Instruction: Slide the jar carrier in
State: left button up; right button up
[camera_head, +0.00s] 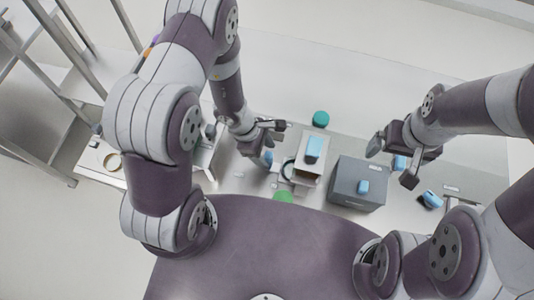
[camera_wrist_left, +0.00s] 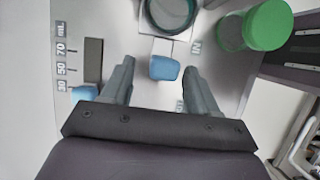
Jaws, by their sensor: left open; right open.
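The jar carrier shows in the left wrist view as a pale plate (camera_wrist_left: 182,44) with a blue handle (camera_wrist_left: 165,67) at its near end. A clear round jar or ring (camera_wrist_left: 170,12) sits on it, cut off by the top edge. In the head view the blue handle (camera_head: 268,157) is partly hidden below my left gripper (camera_head: 281,133). That gripper is open; in the left wrist view the blue handle appears between its fingertips (camera_wrist_left: 158,66), with gaps at both sides. I cannot tell their height difference. My right gripper (camera_head: 391,160) is open above the table's right part.
A green-lidded jar (camera_wrist_left: 265,26) stands beside the carrier. A white box (camera_head: 307,172) with a blue top part and a dark grey box (camera_head: 345,185) with a blue handle stand right of it. Another green lid (camera_head: 320,118) is behind. A metal rack (camera_head: 45,80) is at left.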

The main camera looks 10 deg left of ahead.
aim_at(281, 167)
pick_arm(q)
jog(key=shift+d+f, duration=0.2)
jog(key=shift+f, duration=0.4)
jog(key=shift+s+d+f, duration=0.1)
jog(key=shift+d+f, duration=0.1)
jog(key=shift+d, duration=0.05)
jog(key=shift+s+d, duration=0.25)
jog(key=shift+d, duration=0.1)
jog(key=shift+w+a, duration=0.1)
jog(key=shift+a, duration=0.05)
jog(key=c, duration=0.4)
jog(key=shift+w+a, duration=0.1)
grip_shut()
jog(key=d+b, duration=0.1)
jog(key=d, duration=0.2)
jog(key=shift+d, duration=0.4)
jog(key=shift+o, duration=1)
grip_release()
jog(key=shift+o, duration=1)
jog(key=shift+d, duration=0.2)
pick_arm(e)
jog(key=shift+s+d+f, duration=0.35)
jog(key=shift+f, duration=0.3)
pick_arm(q)
jog(key=shift+r, duration=0.1)
